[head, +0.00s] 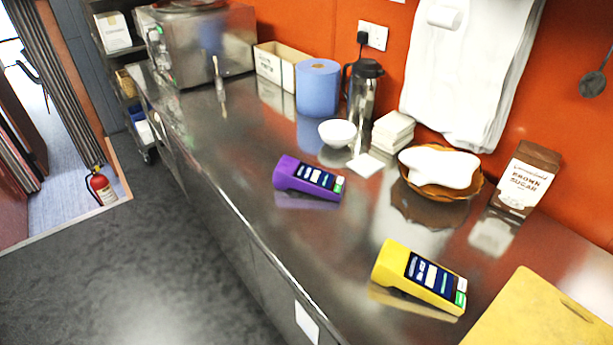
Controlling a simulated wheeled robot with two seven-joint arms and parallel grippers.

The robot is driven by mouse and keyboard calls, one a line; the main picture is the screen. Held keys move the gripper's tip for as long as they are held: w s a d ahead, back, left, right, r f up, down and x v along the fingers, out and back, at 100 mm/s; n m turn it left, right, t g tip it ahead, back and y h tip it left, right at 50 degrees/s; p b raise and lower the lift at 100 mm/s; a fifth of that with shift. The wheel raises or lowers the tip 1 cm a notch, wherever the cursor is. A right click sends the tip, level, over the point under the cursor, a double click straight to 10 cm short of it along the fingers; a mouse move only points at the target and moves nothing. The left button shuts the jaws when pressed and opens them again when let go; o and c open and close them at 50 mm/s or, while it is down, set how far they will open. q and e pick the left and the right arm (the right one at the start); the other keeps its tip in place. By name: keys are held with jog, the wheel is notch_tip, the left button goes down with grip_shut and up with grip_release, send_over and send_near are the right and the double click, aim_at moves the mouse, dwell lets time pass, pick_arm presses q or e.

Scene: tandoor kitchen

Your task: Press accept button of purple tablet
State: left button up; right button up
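The purple tablet (297,179) is a wedge-shaped payment terminal lying on the steel counter, left of the picture's middle. Its dark screen faces up and toward the right, with several light blocks on it. A green button (339,184) sits at its right end, with a pale patch beside it. A similar yellow tablet (395,269) lies nearer on the counter, to the right, with its own green button (460,299). Neither of my grippers shows in the head view, and nothing touches the purple tablet.
Behind the tablets stand a white bowl (338,132), a blue paper roll (318,88), a dark flask (363,92), a basket (452,189) with a white cloth and a brown sugar bag (525,180). A yellow board (530,315) lies front right. The counter (215,150) left of the purple tablet is clear.

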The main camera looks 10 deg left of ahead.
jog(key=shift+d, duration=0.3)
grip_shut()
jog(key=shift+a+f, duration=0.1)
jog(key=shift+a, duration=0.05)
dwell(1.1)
